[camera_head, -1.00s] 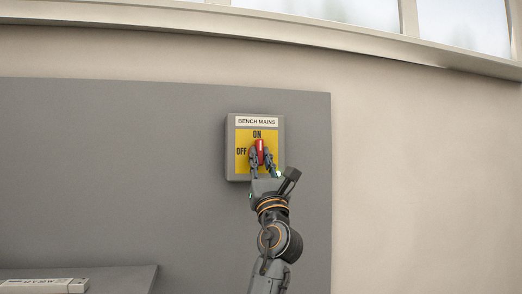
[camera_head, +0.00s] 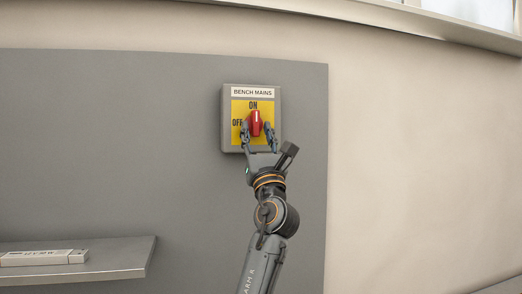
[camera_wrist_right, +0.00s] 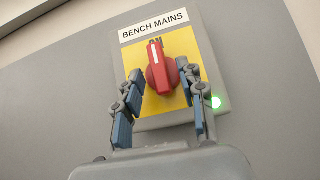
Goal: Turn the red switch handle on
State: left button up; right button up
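The red switch handle (camera_head: 255,123) sits on the yellow plate (camera_head: 237,108) of a grey box labelled BENCH MAINS. It stands upright, its white line pointing up at the ON mark; OFF is at its left. In the right wrist view the handle (camera_wrist_right: 162,74) also points up, and a green light (camera_wrist_right: 216,102) glows on the box's lower right. My right gripper (camera_head: 256,130) is open in front of the box, one finger on each side of the handle. The wrist view shows gaps between the fingers (camera_wrist_right: 159,80) and the handle. My left gripper is out of view.
The box (camera_head: 226,134) is mounted on a grey panel (camera_head: 110,150). A shelf (camera_head: 125,262) at lower left carries a flat pale unit (camera_head: 40,257). A window ledge (camera_head: 380,22) runs along the top. The space around the box is clear.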

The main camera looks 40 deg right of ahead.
jog(key=v, duration=1)
jog(key=shift+s+f, duration=0.2)
jog(key=shift+f, duration=0.1)
jog(key=shift+a, duration=0.15)
